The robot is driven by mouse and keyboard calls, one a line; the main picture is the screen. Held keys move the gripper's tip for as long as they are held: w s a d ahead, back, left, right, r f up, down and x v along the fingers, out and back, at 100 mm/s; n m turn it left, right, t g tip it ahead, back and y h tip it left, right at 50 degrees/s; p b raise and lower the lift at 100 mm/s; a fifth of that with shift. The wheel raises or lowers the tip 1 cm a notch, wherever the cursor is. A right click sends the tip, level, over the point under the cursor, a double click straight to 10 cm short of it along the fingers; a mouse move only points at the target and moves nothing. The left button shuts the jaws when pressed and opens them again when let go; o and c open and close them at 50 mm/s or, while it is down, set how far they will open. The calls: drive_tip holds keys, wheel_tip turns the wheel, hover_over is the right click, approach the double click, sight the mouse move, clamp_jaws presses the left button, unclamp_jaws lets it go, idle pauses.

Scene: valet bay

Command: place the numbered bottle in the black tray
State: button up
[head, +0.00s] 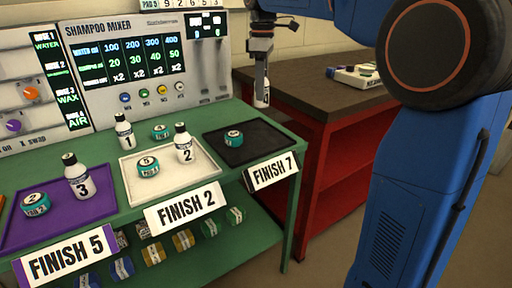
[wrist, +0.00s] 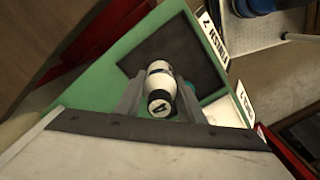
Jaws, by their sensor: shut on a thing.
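In the wrist view the black tray (wrist: 186,50) is beyond the bottle.
A purple tray (head: 100,209) holds bottle 3 (head: 78,180) and a jar. The panel (head: 140,60) stands behind; a red cabinet (head: 335,150) with dark top is right.

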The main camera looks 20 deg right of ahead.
drive_tip(key=shift+s+f, duration=0.2)
drive_tip(key=shift+f, duration=4.8)
drive_tip(key=shift+f, duration=0.1)
drive_tip(key=o, duration=1.1)
drive_tip(key=shift+o, duration=0.2)
wheel_tip(320, 180, up, 12)
drive_tip(key=shift+r, duration=0.1)
